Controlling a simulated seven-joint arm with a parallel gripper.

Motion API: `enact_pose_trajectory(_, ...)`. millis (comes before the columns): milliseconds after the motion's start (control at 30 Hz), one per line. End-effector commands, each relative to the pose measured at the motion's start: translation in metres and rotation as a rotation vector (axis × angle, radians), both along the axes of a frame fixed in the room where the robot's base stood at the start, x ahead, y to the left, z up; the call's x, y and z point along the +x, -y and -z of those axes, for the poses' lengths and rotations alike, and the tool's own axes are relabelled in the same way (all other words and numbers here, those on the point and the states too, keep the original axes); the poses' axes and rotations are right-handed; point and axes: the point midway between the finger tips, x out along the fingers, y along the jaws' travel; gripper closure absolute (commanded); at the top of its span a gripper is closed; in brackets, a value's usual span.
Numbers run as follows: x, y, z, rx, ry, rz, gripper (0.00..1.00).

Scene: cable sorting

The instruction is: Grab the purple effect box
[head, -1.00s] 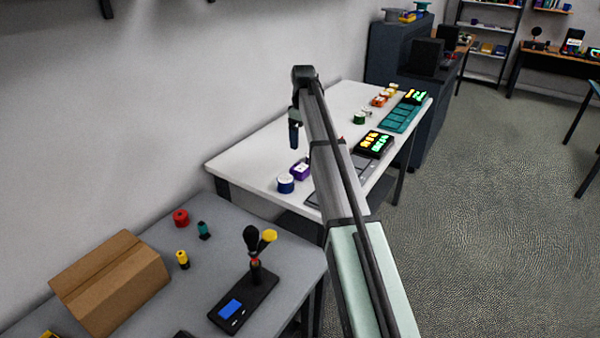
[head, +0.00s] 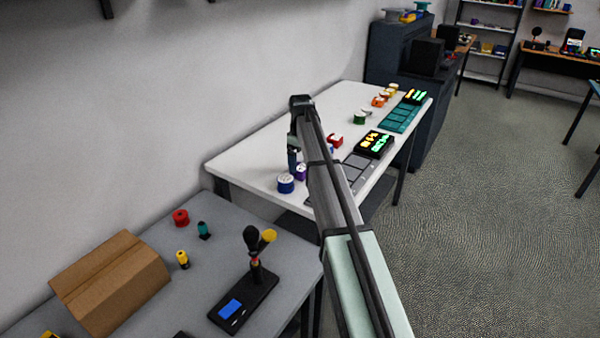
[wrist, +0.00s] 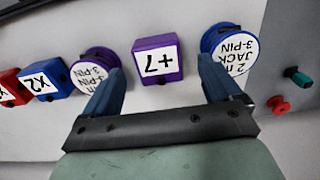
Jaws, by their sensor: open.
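The purple effect box (wrist: 157,61), with a white label reading "+7", shows at the top middle of the wrist view. It stands on the white table between a purple spool (wrist: 97,70) and a blue spool (wrist: 229,52). My gripper (wrist: 160,72) is open and empty. In the wrist picture, its blue fingers straddle the box's column, with the box just beyond the tips; the height above it is hard to tell. In the head view my gripper (head: 293,160) hangs over the table, and the purple box (head: 301,173) is partly hidden behind it and my arm.
A blue box (wrist: 44,80) and a red box (wrist: 8,87) continue the row. The blue spool (head: 286,184) is close beside the purple box. A grey tray (head: 357,172) lies on the white table (head: 240,160). A cardboard box (head: 110,280) is on the nearer grey table.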

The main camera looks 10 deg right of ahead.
Motion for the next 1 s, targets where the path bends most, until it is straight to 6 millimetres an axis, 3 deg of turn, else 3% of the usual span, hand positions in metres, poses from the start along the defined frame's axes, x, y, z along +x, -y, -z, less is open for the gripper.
enact_pose_trajectory(300, 0.003, -0.001, 0.04, 0.001, 0.0, 0.0, 0.08)
enact_pose_trajectory(567, 0.004, -0.001, 0.043, 0.001, 0.002, 0.0, 0.08)
enact_pose_trajectory(1000, 0.004, -0.001, 0.043, 0.001, 0.002, 0.0, 0.49)
